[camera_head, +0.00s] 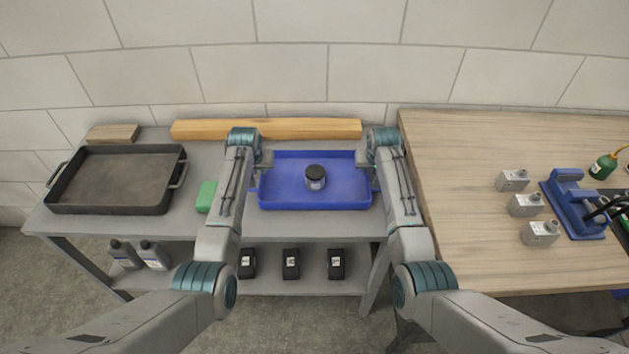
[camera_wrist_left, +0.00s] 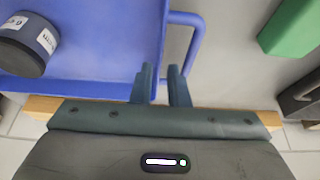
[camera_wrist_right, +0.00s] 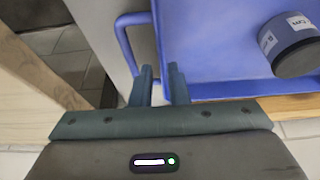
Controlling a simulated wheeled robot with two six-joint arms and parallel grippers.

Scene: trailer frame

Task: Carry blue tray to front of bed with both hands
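The blue tray (camera_head: 275,203) rests on the grey table, with a dark jar (camera_head: 315,178) standing in it. The jar also shows in the left wrist view (camera_wrist_left: 27,43) and the right wrist view (camera_wrist_right: 290,45). My left gripper (camera_wrist_left: 161,80) is at the tray's left side, by one end of its side handle (camera_wrist_left: 197,45). My right gripper (camera_wrist_right: 159,80) is likewise at the right side, by that handle (camera_wrist_right: 121,45). Each pair of fingers is close together with a narrow gap, lined up with the tray's side wall. Whether they touch it cannot be told.
A black pan (camera_head: 115,180) and green block (camera_head: 206,196) sit left of the tray. A wooden beam (camera_head: 270,129) lies behind it, near the wall. A wooden table (camera_head: 460,210) adjoins on the right, with metal blocks (camera_head: 525,205) and a blue vise (camera_head: 575,205).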

